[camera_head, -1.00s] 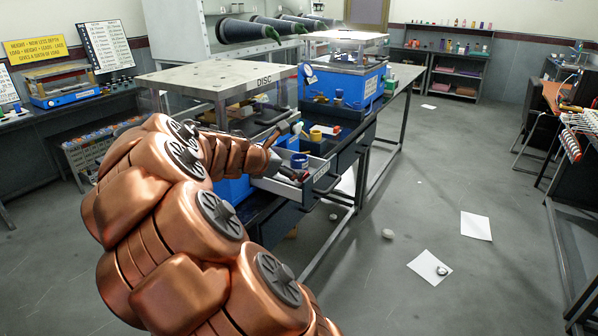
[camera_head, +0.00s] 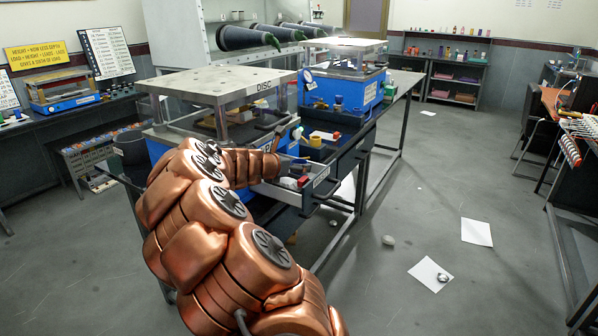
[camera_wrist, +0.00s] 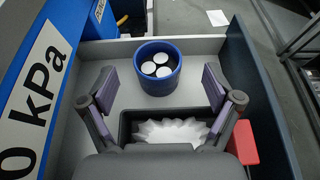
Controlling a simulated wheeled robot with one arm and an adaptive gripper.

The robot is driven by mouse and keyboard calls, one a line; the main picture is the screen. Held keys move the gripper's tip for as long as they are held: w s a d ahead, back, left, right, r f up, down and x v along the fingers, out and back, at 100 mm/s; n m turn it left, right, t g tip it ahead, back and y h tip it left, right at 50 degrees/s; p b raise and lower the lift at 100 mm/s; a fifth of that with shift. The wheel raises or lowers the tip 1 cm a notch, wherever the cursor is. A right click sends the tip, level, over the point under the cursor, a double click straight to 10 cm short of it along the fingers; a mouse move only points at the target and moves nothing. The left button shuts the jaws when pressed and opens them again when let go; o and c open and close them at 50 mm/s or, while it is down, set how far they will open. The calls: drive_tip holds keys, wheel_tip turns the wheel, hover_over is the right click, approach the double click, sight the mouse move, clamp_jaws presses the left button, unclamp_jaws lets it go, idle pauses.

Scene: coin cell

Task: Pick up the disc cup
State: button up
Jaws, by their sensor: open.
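The disc cup (camera_wrist: 157,72) is a round blue cup with several white discs inside. It stands upright in an open drawer (camera_wrist: 205,45), towards the far end in the wrist view. My gripper (camera_wrist: 160,84) is open and empty, with one finger to the left of the cup and one to the right. Both fingers are apart from the cup, and its near side faces the gap between them. In the head view, my copper arm reaches to the drawer (camera_head: 318,182) and hides much of it.
A black tray (camera_wrist: 125,128) with white crumpled lining lies below the gripper, beside a red block (camera_wrist: 242,143). The drawer's dark front (camera_wrist: 262,110) bounds the right side. A blue machine with a kPa label (camera_wrist: 38,85) is close on the left.

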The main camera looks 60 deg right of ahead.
sight(303, 163)
drive_tip(key=shift+x, duration=1.9)
drive_tip(key=shift+w, duration=0.15)
drive_tip(key=shift+a, duration=0.1)
drive_tip(key=c, duration=1.1)
drive_tip(key=shift+c, duration=0.2)
drive_tip(key=shift+r, duration=0.15)
